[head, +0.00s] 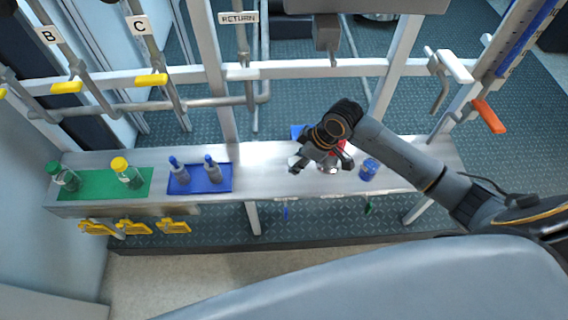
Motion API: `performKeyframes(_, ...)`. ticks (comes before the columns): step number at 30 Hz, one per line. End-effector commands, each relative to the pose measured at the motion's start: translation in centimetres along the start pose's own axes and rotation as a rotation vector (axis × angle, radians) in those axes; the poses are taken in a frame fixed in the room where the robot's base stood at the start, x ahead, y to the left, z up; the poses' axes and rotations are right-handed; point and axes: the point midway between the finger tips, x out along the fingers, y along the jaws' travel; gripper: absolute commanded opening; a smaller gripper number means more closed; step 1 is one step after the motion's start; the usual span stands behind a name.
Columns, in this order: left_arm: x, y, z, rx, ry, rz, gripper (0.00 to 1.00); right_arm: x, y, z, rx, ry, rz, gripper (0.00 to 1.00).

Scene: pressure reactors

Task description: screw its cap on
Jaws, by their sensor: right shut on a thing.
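My right gripper (314,163) reaches in from the right over the steel shelf (250,176). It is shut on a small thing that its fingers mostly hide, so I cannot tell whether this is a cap. Red and silvery parts (329,169) show just beside and under the fingers. I cannot tell whether they belong to the held thing or stand on the shelf. A small blue container (368,170) stands on the shelf right of the gripper, apart from it. My left gripper is not in view.
A green mat (103,184) holds a green-capped bottle (63,176) and a yellow-capped bottle (127,173). A blue tray (200,187) holds two grey bottles with blue tops. Pipes with yellow handles (151,81) and a rail stand behind. Yellow clips (134,227) hang below the shelf.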

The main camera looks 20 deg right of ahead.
Motion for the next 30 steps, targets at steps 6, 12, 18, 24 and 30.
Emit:
performKeyframes(6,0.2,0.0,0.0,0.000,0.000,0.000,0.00,-3.9,-0.4,4.4,0.002,-0.008,0.000,0.25)
performKeyframes(12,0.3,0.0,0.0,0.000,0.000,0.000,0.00,-5.8,-0.7,6.1,0.002,-0.005,-0.001,0.25)
performKeyframes(18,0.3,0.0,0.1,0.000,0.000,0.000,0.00,-6.5,-0.7,6.6,0.002,-0.002,-0.002,0.25)
performKeyframes(24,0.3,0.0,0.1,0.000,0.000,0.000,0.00,-6.5,-0.7,6.5,0.002,-0.001,-0.002,0.25)
performKeyframes(30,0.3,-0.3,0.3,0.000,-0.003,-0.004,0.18,-6.5,-0.7,6.5,0.002,-0.001,-0.002,0.25)
